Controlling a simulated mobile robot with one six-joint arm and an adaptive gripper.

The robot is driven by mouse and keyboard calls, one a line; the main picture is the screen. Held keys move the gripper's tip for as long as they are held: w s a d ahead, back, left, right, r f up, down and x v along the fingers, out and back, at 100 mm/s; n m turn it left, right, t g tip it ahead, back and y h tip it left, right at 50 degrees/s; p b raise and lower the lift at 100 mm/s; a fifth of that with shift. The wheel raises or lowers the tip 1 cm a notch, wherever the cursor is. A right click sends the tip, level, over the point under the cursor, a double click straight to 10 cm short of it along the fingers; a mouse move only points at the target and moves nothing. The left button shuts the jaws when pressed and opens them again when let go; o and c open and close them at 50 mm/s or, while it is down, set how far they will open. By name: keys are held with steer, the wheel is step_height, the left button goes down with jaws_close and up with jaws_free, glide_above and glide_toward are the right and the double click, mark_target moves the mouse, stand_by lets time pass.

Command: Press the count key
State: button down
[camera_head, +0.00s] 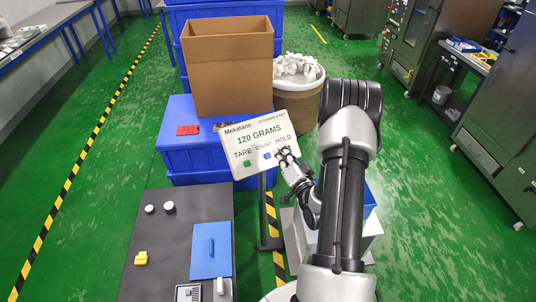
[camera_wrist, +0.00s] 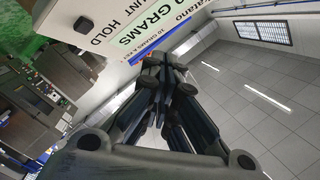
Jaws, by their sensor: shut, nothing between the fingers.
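The white panel (camera_head: 240,150) of the scale reads "120 GRAMS" and carries the labels TARE, COUNT and HOLD. A blue key (camera_head: 267,155) sits under COUNT, and a green key (camera_head: 247,163) sits under TARE. My gripper (camera_head: 285,152) is shut and empty, in front of the panel's lower right, just right of the blue key. It covers the area under HOLD. In the wrist view the shut fingers (camera_wrist: 160,68) point at the panel (camera_wrist: 150,38), with a dark key (camera_wrist: 84,24) near HOLD. I cannot tell whether the fingertips touch the panel.
The panel stands on a black post (camera_head: 263,208). Behind are a cardboard box (camera_head: 228,75) on blue crates (camera_head: 180,130) and a drum (camera_head: 298,100) with white pieces. A dark table (camera_head: 170,235) holds a blue plate (camera_head: 211,250) and small items. Green floor lies open at left.

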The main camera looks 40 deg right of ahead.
mark_target(268, 156)
steer(key=shift+s+d+f, duration=0.1)
steer(key=shift+s, duration=0.25)
steer(key=w+d+f+b, duration=0.1)
steer(key=w+f+b, duration=0.4)
steer(key=w+f, duration=0.1)
stand_by(0.6)
steer(key=shift+d+f, duration=0.1)
steer(key=shift+w+f, duration=0.1)
steer(key=shift+w, duration=0.05)
stand_by(1.1)
steer(key=shift+w+f+b, duration=0.2)
steer(key=shift+b, duration=0.35)
